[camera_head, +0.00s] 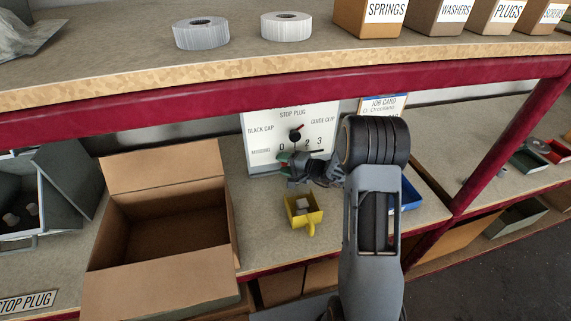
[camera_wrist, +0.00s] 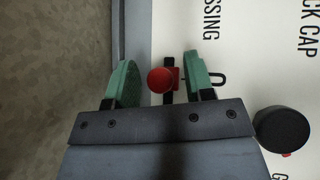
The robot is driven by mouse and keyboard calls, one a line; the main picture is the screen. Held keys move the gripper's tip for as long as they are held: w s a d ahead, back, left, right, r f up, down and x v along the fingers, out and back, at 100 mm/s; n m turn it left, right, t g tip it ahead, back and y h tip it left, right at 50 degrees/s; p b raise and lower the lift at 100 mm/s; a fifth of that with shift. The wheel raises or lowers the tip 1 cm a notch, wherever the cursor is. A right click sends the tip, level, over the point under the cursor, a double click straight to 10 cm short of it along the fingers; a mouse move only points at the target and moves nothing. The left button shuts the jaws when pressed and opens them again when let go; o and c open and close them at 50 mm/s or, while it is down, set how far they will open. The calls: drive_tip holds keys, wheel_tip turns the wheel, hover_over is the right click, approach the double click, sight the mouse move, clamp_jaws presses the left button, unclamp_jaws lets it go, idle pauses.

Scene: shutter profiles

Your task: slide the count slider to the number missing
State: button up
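The white panel (camera_head: 262,128) stands on the bench, marked STOP PLUG, BLACK CAP and GUIDE CLIP around a black dial (camera_head: 295,137). The dial's red pointer is turned toward GUIDE CLIP. Below is a row marked MISSING; 0, 2 and 3 show in the head view. In the wrist view, the red slider knob (camera_wrist: 160,80) sits between the green finger pads of my gripper (camera_wrist: 159,82). Gaps show on both sides, so the gripper is open around it. The knob lines up with a partly hidden digit that looks like 0. The black dial is also in the wrist view (camera_wrist: 282,133).
An open cardboard box (camera_head: 165,175) stands left of the panel. A yellow cup (camera_head: 303,210) holding pale pieces stands in front of it. A job card (camera_head: 384,103), too small to read fully, and a blue bin (camera_head: 410,193) are at right. A shelf with a red edge (camera_head: 200,101) runs above.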

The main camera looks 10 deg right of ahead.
drive_tip(key=shift+f, duration=0.15)
clamp_jaws()
drive_tip(key=d+b, duration=0.1)
drive_tip(key=d, duration=0.1)
drive_tip(key=d+b, duration=0.1)
drive_tip(key=d, duration=0.2)
drive_tip(key=d+b, duration=0.2)
drive_tip(key=d, duration=0.1)
drive_tip(key=shift+s+f, duration=0.1)
drive_tip(key=shift+f, duration=0.2)
drive_tip(key=shift+d+r, duration=0.1)
drive_tip(key=shift+d, duration=0.4)
unclamp_jaws()
drive_tip(key=shift+o, duration=0.3)
drive_tip(key=shift+r, duration=0.15)
drive_tip(key=shift+r, duration=0.1)
drive_tip(key=b+v, duration=0.1)
drive_tip(key=v, duration=1.2)
drive_tip(key=shift+s+d, duration=0.2)
drive_tip(key=shift+d, duration=0.05)
